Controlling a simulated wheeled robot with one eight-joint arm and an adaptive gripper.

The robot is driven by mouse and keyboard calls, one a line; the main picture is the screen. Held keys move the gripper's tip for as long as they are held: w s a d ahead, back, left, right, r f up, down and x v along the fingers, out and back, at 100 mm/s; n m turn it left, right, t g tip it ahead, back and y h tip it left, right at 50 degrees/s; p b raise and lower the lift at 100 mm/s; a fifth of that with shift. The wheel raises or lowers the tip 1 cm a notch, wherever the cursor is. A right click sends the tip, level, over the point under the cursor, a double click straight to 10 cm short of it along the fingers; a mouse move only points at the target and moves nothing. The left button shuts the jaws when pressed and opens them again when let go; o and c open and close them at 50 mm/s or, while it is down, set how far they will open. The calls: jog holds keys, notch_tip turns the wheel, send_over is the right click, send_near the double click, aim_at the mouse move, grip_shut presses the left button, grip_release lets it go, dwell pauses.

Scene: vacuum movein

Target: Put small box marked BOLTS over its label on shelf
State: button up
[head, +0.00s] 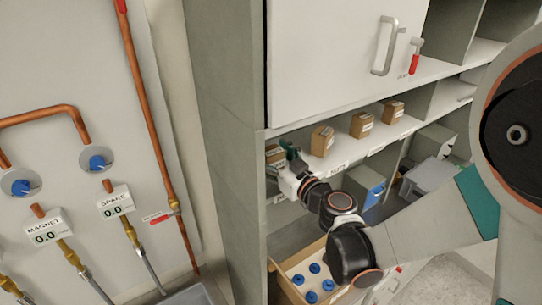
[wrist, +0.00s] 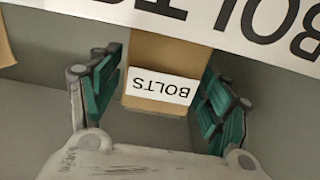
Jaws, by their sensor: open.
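The small brown box marked BOLTS (wrist: 170,52) stands between the two green fingers of my gripper (wrist: 160,105) in the wrist view, its white label upside down there. The fingers are open, with a gap on each side of the box. In the head view my gripper (head: 289,153) reaches to the left end of the shelf, in front of a brown box (head: 274,152) that it partly hides. A large white shelf label (wrist: 235,22) crosses the top of the wrist view; its inverted letters are cut off and partly hidden by the box.
Several similar boxes, such as this one (head: 322,140), stand along the shelf to the right. A closed white cabinet door (head: 325,55) is above. An open carton (head: 290,262) with blue-capped items is below, near my arm. A grey side panel (head: 222,130) bounds the left.

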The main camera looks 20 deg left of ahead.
jog(key=shift+w, duration=0.1)
jog(key=shift+d+r, duration=0.1)
jog(key=shift+r, duration=0.05)
jog(key=b+v, duration=0.1)
jog(key=v, duration=1.1)
jog(key=shift+b, duration=0.3)
